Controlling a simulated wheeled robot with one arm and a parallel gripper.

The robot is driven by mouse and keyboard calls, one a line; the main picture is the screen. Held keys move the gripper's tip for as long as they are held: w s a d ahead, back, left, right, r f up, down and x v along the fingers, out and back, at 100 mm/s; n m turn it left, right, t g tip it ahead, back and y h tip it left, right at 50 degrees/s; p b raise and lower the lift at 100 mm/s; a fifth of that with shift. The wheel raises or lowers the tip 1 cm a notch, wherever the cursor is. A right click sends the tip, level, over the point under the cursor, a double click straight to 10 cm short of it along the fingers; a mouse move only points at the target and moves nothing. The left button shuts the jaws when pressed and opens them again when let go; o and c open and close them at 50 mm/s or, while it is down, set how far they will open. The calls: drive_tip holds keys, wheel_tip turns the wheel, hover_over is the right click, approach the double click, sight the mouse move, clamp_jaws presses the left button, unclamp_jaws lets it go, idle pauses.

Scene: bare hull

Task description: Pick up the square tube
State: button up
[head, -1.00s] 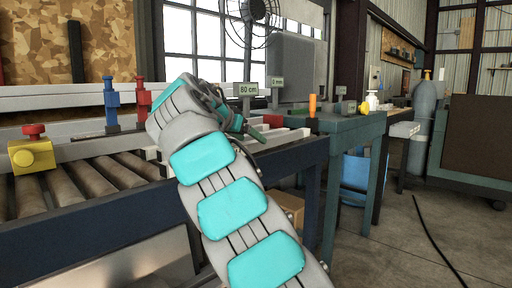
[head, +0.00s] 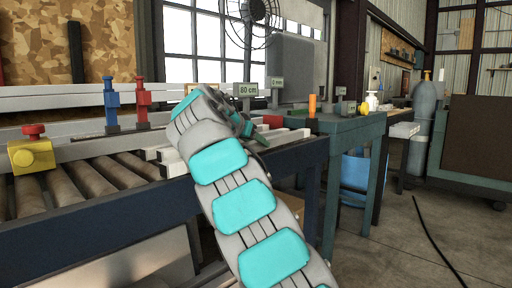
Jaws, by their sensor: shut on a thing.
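My gripper (head: 254,133) is at the far end of my teal and grey arm, above the right end of the roller bench. It is small in view and partly hidden by the arm's wrist. It is shut on a pale square tube (head: 287,136), whose right part shows just past the fingers. The grip itself is not clearly visible. Other pale square tubes (head: 170,164) show left of my wrist, over the rollers. My arm hides the middle of these tubes.
A yellow block with a red knob (head: 32,154) sits at the bench's left. Blue (head: 110,103) and red (head: 143,102) clamps stand on the back rail. An "80 cm" sign (head: 245,90) stands behind my gripper. A green table (head: 345,124) adjoins at right.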

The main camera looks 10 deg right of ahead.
clamp_jaws()
idle(0.5)
